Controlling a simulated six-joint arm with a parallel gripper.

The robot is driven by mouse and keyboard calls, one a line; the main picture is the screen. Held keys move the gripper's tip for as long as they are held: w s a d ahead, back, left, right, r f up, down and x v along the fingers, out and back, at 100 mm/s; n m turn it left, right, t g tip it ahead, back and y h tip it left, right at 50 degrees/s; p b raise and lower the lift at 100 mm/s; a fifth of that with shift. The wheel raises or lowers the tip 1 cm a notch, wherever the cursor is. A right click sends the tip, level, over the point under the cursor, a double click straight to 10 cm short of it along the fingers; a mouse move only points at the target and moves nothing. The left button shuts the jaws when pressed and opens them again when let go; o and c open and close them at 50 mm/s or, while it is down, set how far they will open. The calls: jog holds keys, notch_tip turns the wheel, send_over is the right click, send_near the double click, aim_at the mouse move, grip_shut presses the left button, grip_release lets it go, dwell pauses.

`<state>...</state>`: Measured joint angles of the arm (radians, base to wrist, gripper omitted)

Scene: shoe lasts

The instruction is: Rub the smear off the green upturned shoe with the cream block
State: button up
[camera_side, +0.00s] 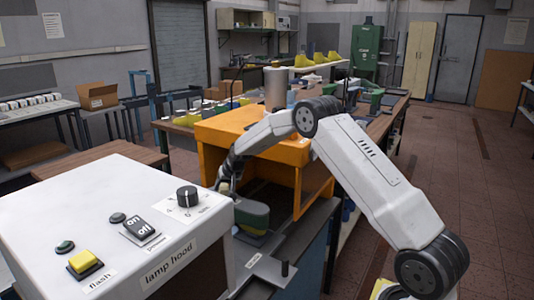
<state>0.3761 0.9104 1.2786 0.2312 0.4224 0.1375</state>
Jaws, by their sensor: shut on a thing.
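My gripper (227,184) points down at the shoe's far left end, partly hidden behind the box's edge. It is shut on a small pale piece, the cream block (224,188), of which only a little shows. The block is at or just above the shoe; I cannot tell whether they touch. The smear cannot be made out from here.
The white lamp hood box (110,215), with knob and switches, fills the front left. An orange housing (245,140) stands close behind the gripper and shoe. A grey plate (262,275) with a dark upright peg lies in front of the shoe. More benches with yellow and green shoe shapes stand behind.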

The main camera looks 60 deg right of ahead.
jog(key=shift+s, duration=0.9)
jog(key=shift+s+r, duration=0.15)
jog(key=shift+r, duration=3.85)
